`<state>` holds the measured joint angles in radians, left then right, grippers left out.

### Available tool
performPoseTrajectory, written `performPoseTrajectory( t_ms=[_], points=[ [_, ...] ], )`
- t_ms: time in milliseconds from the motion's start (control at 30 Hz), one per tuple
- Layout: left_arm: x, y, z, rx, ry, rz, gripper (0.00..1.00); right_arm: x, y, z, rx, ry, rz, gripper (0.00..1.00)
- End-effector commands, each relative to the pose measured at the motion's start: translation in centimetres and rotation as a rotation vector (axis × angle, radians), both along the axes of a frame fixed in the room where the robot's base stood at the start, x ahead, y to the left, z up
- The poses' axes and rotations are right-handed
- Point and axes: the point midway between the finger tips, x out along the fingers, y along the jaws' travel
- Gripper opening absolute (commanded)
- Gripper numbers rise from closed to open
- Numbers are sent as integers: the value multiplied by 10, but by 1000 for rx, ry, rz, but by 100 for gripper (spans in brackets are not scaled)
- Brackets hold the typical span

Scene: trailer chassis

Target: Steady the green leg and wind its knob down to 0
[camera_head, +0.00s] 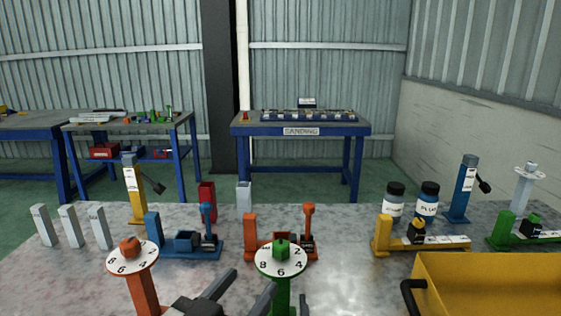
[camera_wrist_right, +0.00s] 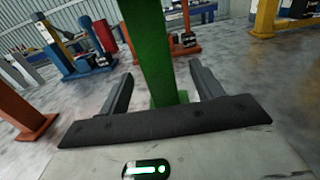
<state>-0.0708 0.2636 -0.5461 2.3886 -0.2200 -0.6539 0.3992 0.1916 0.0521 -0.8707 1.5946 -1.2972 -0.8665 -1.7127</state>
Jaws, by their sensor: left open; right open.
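The green leg (camera_head: 283,292) stands upright at the front of the bench, with a white numbered dial (camera_head: 268,267) and a green knob (camera_head: 281,249) on top. The numbers 8, 6, 4 and 2 show; I cannot tell the knob's setting. My left gripper (camera_head: 253,279) is open, just left of the leg and below the dial, with nothing between its fingers. My right gripper (camera_wrist_right: 162,72) is open in the right wrist view, with a finger on each side of the green post (camera_wrist_right: 150,45) and visible gaps. In the head view only a finger (camera_head: 304,304) of it shows clearly.
An orange leg (camera_head: 145,292) with a similar dial stands to the left. A yellow bin (camera_head: 490,285) fills the front right. Blue (camera_head: 185,252) and orange (camera_head: 250,237) fixtures stand behind. Bottles (camera_head: 427,202) and a yellow fixture (camera_head: 382,236) are farther right.

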Motion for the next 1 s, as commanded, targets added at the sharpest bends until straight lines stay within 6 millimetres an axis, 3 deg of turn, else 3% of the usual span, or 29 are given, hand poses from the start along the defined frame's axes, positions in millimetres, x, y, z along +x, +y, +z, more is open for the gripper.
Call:
performPoseTrajectory(
  t_ms=[500,833,933,1000],
  points=[
    [0,0,17,0,0,0,52,-50,-2,0,-1,2,-1,65],
    [0,0,17,0,0,0,52,-55,-1,-1,0,2,1,65],
    [0,0,17,0,0,0,52,-56,0,-1,0,4,1,91],
    [0,0,17,0,0,0,52,-56,0,-2,0,4,1,91]
  ],
)
